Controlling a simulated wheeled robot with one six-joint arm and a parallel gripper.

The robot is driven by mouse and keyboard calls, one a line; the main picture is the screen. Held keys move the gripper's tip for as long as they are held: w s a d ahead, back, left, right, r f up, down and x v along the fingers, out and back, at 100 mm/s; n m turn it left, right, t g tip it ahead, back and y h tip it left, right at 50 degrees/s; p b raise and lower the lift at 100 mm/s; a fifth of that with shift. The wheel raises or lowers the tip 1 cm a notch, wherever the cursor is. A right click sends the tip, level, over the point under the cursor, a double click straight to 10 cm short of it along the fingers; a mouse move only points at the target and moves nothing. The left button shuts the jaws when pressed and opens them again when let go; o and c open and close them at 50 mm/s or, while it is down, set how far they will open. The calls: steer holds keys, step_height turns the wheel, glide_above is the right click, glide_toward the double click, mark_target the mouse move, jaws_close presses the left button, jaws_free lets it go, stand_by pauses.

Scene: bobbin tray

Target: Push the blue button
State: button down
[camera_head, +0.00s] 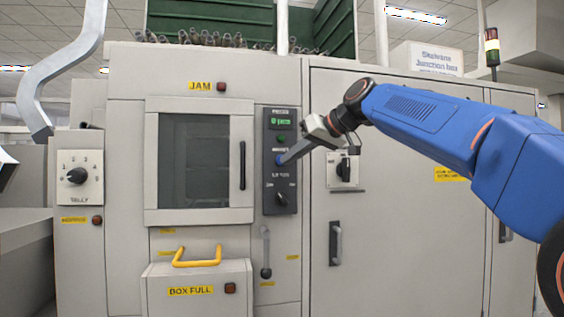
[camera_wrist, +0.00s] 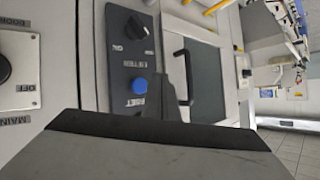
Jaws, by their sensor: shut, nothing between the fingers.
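The blue button (camera_head: 279,160) sits on the dark control panel (camera_head: 270,205), below a small green display and a green button. In the wrist view the blue button (camera_wrist: 139,86) shows as a round blue cap, with my gripper (camera_wrist: 163,92) just beside and below it. In the head view my gripper (camera_head: 285,160) is shut and empty, its tip at the right edge of the blue button. I cannot tell whether the tip touches it. The finger covers part of the panel around the button.
A black knob (camera_head: 282,198) is lower on the same panel. A windowed door (camera_head: 194,160) with a black handle is left of it. A rotary switch (camera_head: 343,171) stands right of it, near my wrist. A yellow handle (camera_head: 197,262) and a lever (camera_head: 265,250) are below.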

steer(key=shift+s+d, duration=0.15)
steer(key=shift+s, duration=0.35)
steer(key=shift+s+d, duration=0.15)
steer(key=shift+s, duration=0.35)
steer(key=s+d+f+m+h, duration=0.2)
steer(key=s+d+f, duration=0.8)
steer(key=f, duration=0.7)
steer(key=s+d+f+m+g+h, duration=0.1)
steer(key=s+d+f+m+h, duration=0.2)
steer(key=s+d+f, duration=0.7)
steer(key=s+d+f+m+g+h, duration=0.1)
steer(key=s+d+f+m+h, duration=0.2)
steer(key=s+d+f, duration=0.8)
steer(key=s+f+h, duration=0.1)
steer(key=s+f, duration=0.2)
steer(key=f, duration=0.4)
steer(key=s+f+h, duration=0.1)
steer(key=s+f, duration=0.3)
steer(key=f, duration=0.3)
